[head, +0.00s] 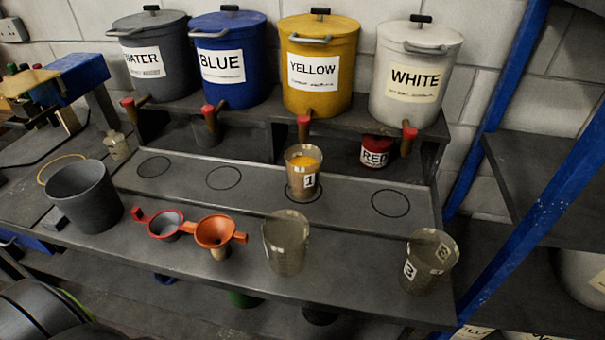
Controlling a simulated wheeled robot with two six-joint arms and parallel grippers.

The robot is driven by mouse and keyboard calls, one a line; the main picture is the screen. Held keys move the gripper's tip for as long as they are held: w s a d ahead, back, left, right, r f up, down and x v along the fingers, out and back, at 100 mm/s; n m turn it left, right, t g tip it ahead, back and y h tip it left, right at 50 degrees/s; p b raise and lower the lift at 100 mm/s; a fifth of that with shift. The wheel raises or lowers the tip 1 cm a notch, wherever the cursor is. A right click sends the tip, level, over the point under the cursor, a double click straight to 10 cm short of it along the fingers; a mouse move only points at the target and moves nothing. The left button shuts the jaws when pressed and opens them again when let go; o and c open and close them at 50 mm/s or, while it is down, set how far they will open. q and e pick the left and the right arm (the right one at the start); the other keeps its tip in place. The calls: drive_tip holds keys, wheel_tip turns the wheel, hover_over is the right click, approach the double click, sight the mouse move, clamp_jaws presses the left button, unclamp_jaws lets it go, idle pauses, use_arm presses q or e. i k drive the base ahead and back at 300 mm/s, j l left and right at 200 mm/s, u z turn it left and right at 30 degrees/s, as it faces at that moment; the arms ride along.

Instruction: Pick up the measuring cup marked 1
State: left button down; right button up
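The measuring cup marked 1 (304,174) is a clear cup with a white label reading 1. It stands upright in a drawn circle on the raised ledge, below the tap of the yellow drum (320,70). Yellow-orange material shows inside it. Another clear cup (287,242) stands on the lower bench top in front of it, its mark not readable. A third clear cup with a 2 label (429,262) stands at the right end of the bench. Neither of my grippers is in view.
Grey (160,60), blue (230,62) and white (412,75) drums stand on the back shelf with taps. A blue rack post (500,100) rises at right.

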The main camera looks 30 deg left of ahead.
sight(304, 163)
drive_tip(key=l+u, duration=0.2)
drive_tip(key=u, duration=0.25)
drive_tip(key=i+l+u, duration=0.1)
drive_tip(key=l+u, duration=0.2)
drive_tip(key=u, duration=0.2)
